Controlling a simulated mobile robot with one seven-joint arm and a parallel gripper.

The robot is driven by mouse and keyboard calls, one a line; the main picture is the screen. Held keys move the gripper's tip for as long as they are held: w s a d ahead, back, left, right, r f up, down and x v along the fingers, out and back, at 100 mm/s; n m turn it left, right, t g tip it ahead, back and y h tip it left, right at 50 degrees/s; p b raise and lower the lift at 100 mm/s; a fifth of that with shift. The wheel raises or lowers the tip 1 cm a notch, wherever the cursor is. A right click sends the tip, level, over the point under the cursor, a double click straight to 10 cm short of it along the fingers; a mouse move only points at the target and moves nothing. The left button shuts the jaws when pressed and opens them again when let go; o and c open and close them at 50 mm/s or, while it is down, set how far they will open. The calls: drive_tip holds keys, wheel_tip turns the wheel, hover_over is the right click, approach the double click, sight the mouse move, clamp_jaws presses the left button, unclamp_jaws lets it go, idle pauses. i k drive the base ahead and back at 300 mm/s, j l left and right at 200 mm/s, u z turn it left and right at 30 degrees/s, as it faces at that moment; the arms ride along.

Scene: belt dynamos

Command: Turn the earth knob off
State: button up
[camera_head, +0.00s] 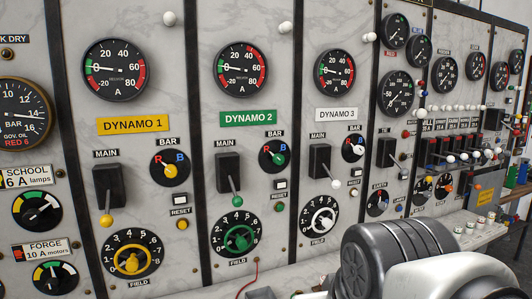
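The earth knob (377,203) is a small round black dial with a pale part, under a small "EARTH" label on the marble switchboard. It sits low, right of the Dynamo 3 panel and below the "TIE" switch. Its setting is too small to read. A black ribbed cylinder and a white rounded part of my arm fill the lower right, below the knob and apart from it in the picture. My gripper's fingers do not show, so whether they are open or shut is hidden.
A ledge with small white-topped pots (467,232) runs at the right. A red wire (248,279) hangs below Dynamo 2.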

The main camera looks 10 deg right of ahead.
sight(382, 205)
drive_tip(key=z, duration=1)
drive_tip(key=i+l, duration=0.25)
drive_tip(key=i, duration=0.25)
drive_tip(key=i+l+z, duration=0.1)
drive_tip(key=i+l, duration=0.2)
drive_tip(key=i, duration=0.2)
drive_tip(key=u, duration=0.35)
drive_tip(key=i, duration=0.05)
